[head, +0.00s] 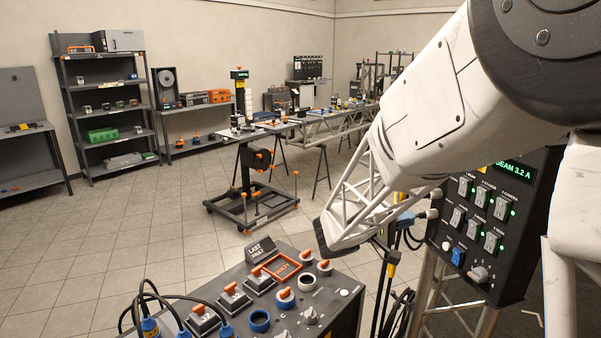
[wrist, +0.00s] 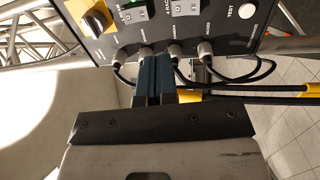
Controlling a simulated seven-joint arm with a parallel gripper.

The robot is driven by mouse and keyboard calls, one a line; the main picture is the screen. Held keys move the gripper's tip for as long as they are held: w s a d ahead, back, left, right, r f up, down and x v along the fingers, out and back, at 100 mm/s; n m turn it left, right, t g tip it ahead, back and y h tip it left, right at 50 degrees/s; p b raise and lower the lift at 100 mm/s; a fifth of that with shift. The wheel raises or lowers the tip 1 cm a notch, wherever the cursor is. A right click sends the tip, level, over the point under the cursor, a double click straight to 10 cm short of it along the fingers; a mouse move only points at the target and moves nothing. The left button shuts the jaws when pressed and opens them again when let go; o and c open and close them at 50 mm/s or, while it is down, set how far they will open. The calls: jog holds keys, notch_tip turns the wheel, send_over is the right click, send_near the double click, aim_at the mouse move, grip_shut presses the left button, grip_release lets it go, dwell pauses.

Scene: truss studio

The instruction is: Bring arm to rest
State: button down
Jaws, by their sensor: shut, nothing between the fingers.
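My arm enters the head view from the upper right and slopes down to the left. My gripper (wrist: 156,58) shows in the wrist view, with its two dark blue-grey fingers side by side, shut and empty. The fingers point at the lower edge of a dark control panel (wrist: 205,28), close to cable plugs (wrist: 177,47). I cannot tell whether they touch a plug. In the head view, the end of the hand lies low, left of the switch panel (head: 470,215), and its fingers are hard to make out.
An orange-handled console (head: 335,298) stands below at the front, with blue plugs (head: 150,327) and black cables. More cables (wrist: 235,77) and a yellow-marked one (wrist: 290,88) run close to the fingers. A wheeled cart (head: 252,200) and shelves (head: 105,95) stand farther back. Floor at left is clear.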

jog(key=s+f+m+g+y, duration=0.15)
jog(key=s+g+y, duration=0.25)
jog(key=s+y, duration=0.95)
jog(key=s+a+t+y, duration=0.1)
jog(key=s+a+y, duration=0.1)
jog(key=s+a, duration=0.4)
jog(key=s+a+t+y, duration=0.2)
jog(key=s+a, duration=0.3)
jog(key=s, duration=0.6)
jog(key=shift+a+f+t+y, duration=0.3)
jog(key=shift+a+y, duration=0.1)
jog(key=shift+y, duration=0.25)
